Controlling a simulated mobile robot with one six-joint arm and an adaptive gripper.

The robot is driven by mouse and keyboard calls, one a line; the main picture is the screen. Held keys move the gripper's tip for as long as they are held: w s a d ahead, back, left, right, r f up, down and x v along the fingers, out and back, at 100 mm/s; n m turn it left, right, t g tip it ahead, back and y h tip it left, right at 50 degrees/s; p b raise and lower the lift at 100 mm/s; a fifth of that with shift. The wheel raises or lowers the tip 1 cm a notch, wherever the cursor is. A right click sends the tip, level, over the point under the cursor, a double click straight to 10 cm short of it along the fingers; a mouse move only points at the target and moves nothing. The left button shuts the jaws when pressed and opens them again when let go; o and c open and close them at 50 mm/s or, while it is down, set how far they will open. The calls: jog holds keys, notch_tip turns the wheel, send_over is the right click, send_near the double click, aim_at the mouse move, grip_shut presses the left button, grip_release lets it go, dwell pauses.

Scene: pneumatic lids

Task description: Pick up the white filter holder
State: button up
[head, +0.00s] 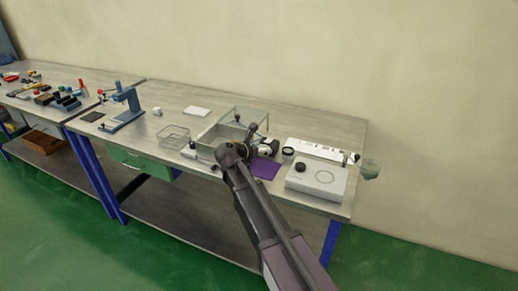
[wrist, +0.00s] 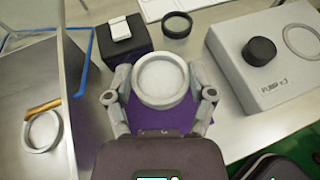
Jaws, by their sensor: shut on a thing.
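The white filter holder (wrist: 161,80), a round, shallow white cup with a raised rim, sits between the fingers of my gripper (wrist: 160,92) in the wrist view. The gripper is shut on it, one finger on each side. A purple mat (wrist: 180,118) shows beneath it; whether the holder touches the mat or hangs above it I cannot tell. In the head view my gripper (head: 263,147) is over the right part of the bench, and my arm hides part of the mat (head: 266,170).
A black block (wrist: 125,46) with a white piece on top and a dark ring (wrist: 177,25) lie beyond. A pale pump box (wrist: 258,78) with a black knob is close on the right.

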jog(key=shift+r+p, duration=0.8)
jog(key=shift+r, duration=0.35)
jog(key=shift+s, duration=0.1)
